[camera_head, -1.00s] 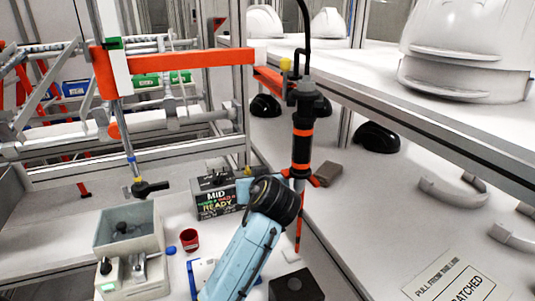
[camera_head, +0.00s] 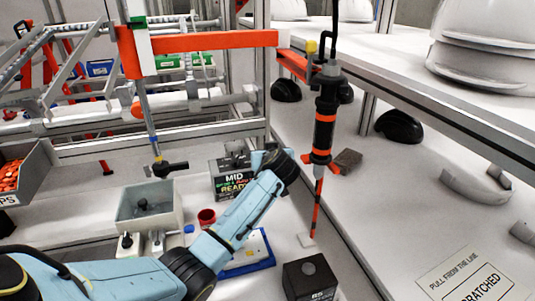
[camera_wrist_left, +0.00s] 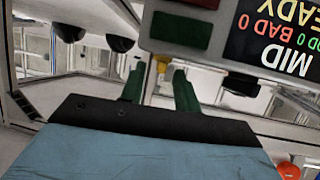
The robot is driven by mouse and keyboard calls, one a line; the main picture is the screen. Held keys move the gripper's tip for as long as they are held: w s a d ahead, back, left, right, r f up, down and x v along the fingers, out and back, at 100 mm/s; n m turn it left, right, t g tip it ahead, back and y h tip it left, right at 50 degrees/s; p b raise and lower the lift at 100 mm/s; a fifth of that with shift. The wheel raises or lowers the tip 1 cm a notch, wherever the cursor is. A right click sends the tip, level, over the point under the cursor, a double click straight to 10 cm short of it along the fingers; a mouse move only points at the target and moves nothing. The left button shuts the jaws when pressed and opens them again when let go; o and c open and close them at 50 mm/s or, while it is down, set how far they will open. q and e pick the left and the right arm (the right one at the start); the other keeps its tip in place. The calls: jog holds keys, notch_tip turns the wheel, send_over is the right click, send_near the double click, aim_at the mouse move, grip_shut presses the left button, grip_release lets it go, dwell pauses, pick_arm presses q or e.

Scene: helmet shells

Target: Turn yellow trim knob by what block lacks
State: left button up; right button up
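A small yellow knob (camera_head: 311,47) tops the bracket beside the black and orange hanging tool (camera_head: 325,120). In the left wrist view a yellow knob (camera_wrist_left: 162,66) shows between my green fingertips; I cannot tell whether it is the same one or whether they touch it. My left gripper (camera_wrist_left: 158,77) has its two fingers apart. In the head view its fingers are hidden behind my wrist, beside the display box (camera_head: 230,178) reading MID and READY. That box appears upside down in the wrist view (camera_wrist_left: 290,50). A dark block (camera_head: 309,279) with a small label, unreadable here, sits at the front. My right gripper is out of view.
A grey bin (camera_head: 150,207), a red cup (camera_head: 206,218) and a blue-edged tray (camera_head: 249,255) stand near my left arm. An orange beam (camera_head: 205,39) crosses above. White helmet shells (camera_head: 485,55) sit on the right shelf. Bench space right of the tool is partly clear.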

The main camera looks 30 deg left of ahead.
pick_arm(q)
jog(key=shift+w+a, duration=0.1)
jog(key=shift+a, duration=0.05)
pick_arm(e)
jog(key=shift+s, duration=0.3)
pick_arm(q)
grip_shut()
jog(key=shift+f, duration=0.1)
jog(key=m+t+h+p, duration=0.1)
jog(key=p, duration=0.1)
jog(key=m+h+p, duration=0.2)
jog(key=m+t+h+p, duration=0.1)
jog(key=p, duration=0.1)
jog(key=shift+s+a+r+t, duration=0.2)
jog(key=shift+s+a+t, duration=0.1)
jog(key=shift+a, duration=0.1)
jog(key=shift+a+f+m+t+h+p, duration=0.15)
jog(key=shift+m+t+h+p, duration=0.15)
jog(key=shift+m+h+p, duration=0.95)
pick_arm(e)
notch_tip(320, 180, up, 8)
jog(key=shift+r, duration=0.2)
pick_arm(q)
jog(key=shift+h, duration=0.25)
